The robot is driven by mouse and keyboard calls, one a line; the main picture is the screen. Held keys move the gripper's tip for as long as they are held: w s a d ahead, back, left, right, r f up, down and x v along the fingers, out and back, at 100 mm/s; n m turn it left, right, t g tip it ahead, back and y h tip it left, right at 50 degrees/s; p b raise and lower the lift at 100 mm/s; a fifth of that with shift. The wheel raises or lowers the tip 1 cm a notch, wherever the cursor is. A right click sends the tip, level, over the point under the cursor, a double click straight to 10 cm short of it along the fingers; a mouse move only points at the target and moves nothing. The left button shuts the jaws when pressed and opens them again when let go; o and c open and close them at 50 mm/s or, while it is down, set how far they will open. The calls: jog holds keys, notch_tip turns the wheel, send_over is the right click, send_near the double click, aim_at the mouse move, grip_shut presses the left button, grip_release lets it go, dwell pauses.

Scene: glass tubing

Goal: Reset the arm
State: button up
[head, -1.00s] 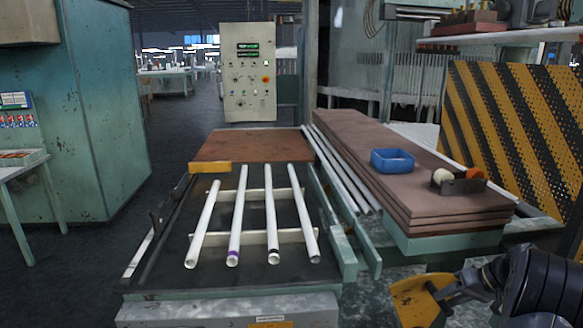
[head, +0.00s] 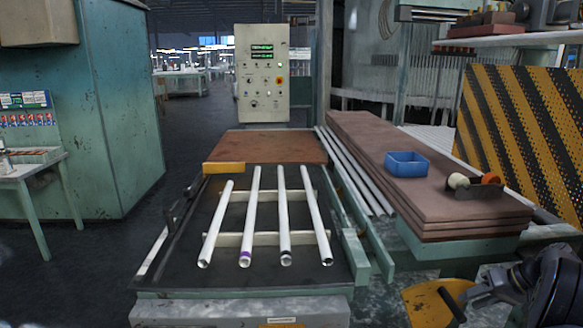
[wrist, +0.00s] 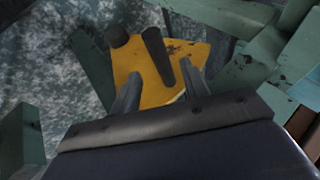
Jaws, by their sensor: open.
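My arm reaches in from the lower right of the head view, where my gripper (head: 470,296) points left, low down beside the machine. In the wrist view my gripper (wrist: 160,76) has its two grey fingers apart with nothing held between them. A yellow plate (wrist: 196,50) with two dark rods lies just beyond the fingertips; I cannot tell whether they touch. The plate also shows in the head view (head: 420,305). Several white tubes (head: 251,220) lie side by side on pale crossbars, away from my gripper. One has a purple band near its close end.
The tube rack (head: 170,290) stands in front, with a control panel (head: 262,75) behind it. Brown boards (head: 430,190) at the right carry a blue bin (head: 407,163). A striped guard (head: 525,130) stands above my arm. Green framework surrounds my gripper closely. Dark floor at left is open.

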aim_at(455, 309)
jog(key=v, duration=0.7)
jog(key=b+x, duration=0.1)
jog(key=x, duration=1)
jog(key=shift+w+a+f, duration=0.15)
jog(key=shift+a+f, duration=0.1)
jog(key=shift+a, duration=0.05)
jog(key=shift+a+r+h+b, duration=0.15)
jog(key=shift+a+h+b, duration=0.25)
jog(key=shift+a, duration=0.25)
jog(key=shift+s, duration=0.2)
